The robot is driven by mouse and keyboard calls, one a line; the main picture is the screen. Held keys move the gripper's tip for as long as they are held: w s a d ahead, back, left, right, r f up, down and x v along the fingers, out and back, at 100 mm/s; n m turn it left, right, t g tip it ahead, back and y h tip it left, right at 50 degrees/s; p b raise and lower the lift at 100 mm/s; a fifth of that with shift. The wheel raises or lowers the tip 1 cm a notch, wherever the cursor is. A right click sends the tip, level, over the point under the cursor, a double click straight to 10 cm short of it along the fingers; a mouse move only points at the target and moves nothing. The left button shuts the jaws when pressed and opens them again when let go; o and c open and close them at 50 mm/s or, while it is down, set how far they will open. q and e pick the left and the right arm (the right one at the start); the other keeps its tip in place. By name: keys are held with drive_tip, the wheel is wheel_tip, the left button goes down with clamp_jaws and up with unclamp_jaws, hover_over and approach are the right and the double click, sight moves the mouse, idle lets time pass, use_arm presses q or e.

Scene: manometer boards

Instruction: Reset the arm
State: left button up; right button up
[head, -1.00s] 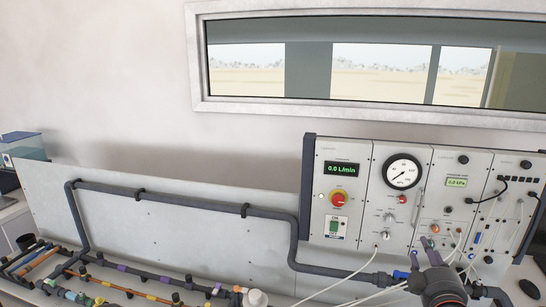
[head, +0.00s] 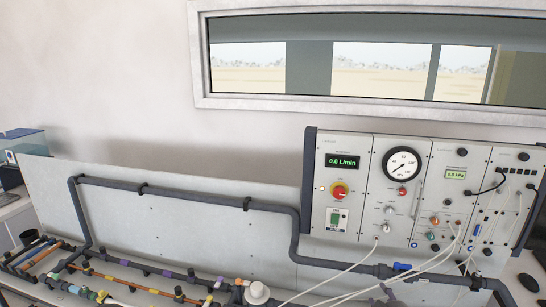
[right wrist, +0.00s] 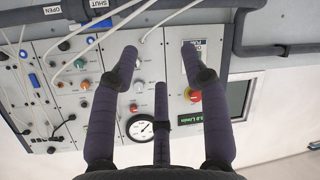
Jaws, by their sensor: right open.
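My right gripper shows large in the right wrist view (right wrist: 159,66), with its dark fingers spread apart and nothing between them. The manometer panel appears upside down behind the fingers. The grey instrument panel (head: 341,262) stands at the right with a round gauge (head: 402,164), a flow display (head: 342,162) and a red-and-yellow knob (head: 339,192). My left gripper is in neither view.
A dark pipe (head: 190,194) runs along the grey backboard (head: 180,235) and below the panel. White hoses (head: 350,266) hang from the panel front. Valves and coloured pipes (head: 110,272) crowd the lower left. A window (head: 350,60) is in the wall above.

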drive_tip(key=s+a+f+m+g+y+b, duration=0.1)
drive_tip(key=s+a+f+g, duration=0.15)
drive_tip(key=f, duration=0.65)
drive_tip(key=s+a+f+m+g+y+b, duration=0.15)
drive_tip(key=a+f, duration=0.25)
drive_tip(key=f, duration=0.4)
drive_tip(key=s+a+f+m+g+y, duration=0.1)
drive_tip(key=s+a+f+g, duration=0.15)
drive_tip(key=f, duration=0.65)
drive_tip(key=s+a+f+m+g+y+b, duration=0.1)
drive_tip(key=s+a+f+g, duration=0.2)
drive_tip(key=s+f, duration=0.6)
drive_tip(key=s+a+f+m+g+b, duration=0.1)
drive_tip(key=s+a+f+m+g, duration=0.1)
drive_tip(key=s+a+f, duration=0.6)
drive_tip(key=shift+s+f+g+y, duration=0.45)
drive_tip(key=shift+s+g, duration=0.4)
drive_tip(key=shift+s, duration=0.4)
drive_tip(key=shift+d+m, duration=0.1)
drive_tip(key=shift+m, duration=0.15)
